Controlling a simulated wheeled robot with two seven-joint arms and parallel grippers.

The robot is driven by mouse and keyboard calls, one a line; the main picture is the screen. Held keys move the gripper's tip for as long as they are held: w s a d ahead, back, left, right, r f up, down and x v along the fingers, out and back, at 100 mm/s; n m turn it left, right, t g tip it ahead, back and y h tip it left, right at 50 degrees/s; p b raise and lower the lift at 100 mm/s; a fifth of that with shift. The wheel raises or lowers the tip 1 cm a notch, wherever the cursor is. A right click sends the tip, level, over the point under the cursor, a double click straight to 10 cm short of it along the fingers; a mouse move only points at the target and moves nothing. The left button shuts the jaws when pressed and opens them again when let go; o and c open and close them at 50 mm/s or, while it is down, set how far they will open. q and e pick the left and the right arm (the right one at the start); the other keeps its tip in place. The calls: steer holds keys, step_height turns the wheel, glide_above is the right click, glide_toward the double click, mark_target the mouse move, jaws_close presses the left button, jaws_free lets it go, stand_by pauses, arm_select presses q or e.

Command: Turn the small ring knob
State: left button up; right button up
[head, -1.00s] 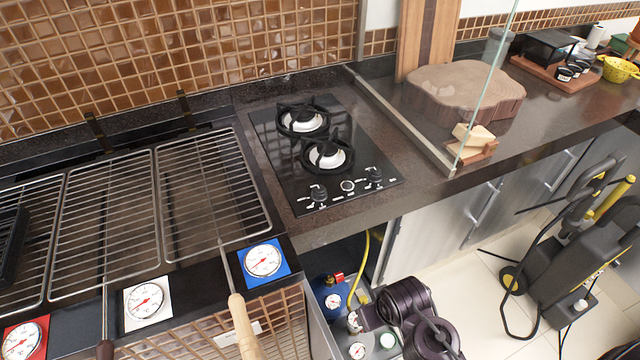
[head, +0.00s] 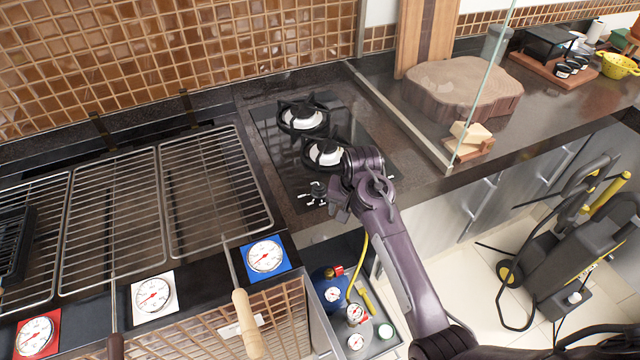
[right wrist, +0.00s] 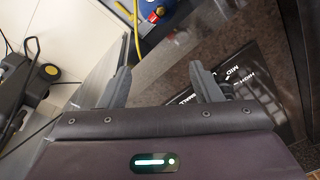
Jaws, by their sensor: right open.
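The black glass cooktop (head: 285,160) has two burners, a rear one (head: 302,117) and a front one (head: 325,153). A black knob (head: 318,191) shows at its front left. The front-right knob is hidden behind my right arm, and I cannot tell which knob is the small ring one. My right gripper (head: 341,208) is over the cooktop's front edge, just right of the visible knob. In the right wrist view the gripper (right wrist: 162,84) is open and empty, with white printed labels (right wrist: 245,65) beyond the right finger. No knob shows clearly there. My left gripper is out of view.
A grill with wire racks (head: 110,220) and gauges is on the left. A glass panel (head: 485,80) stands right of the cooktop, near a wood slab (head: 460,88). A blue gas cylinder (head: 328,285) with a yellow hose sits below the counter.

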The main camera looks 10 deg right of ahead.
mark_target(319, 186)
steer(key=w+a+r+m, duration=0.1)
steer(key=w+r, duration=0.1)
steer(key=w, duration=0.1)
steer(key=w+a+r+m, duration=0.1)
steer(key=w+r, duration=0.1)
steer(key=w, duration=0.2)
steer(key=w+a+r+m+g, duration=0.1)
steer(key=w+a+r, duration=0.1)
steer(key=w, duration=0.1)
steer(key=shift+w+a+r, duration=0.1)
steer(key=shift+w+r, duration=0.1)
steer(key=f, duration=0.5)
steer(key=f+p, duration=0.1)
steer(key=f, duration=0.1)
steer(key=shift+w+a+f, duration=0.2)
steer(key=shift+w+f, duration=0.05)
steer(key=shift+f, duration=0.05)
steer(key=c, duration=1)
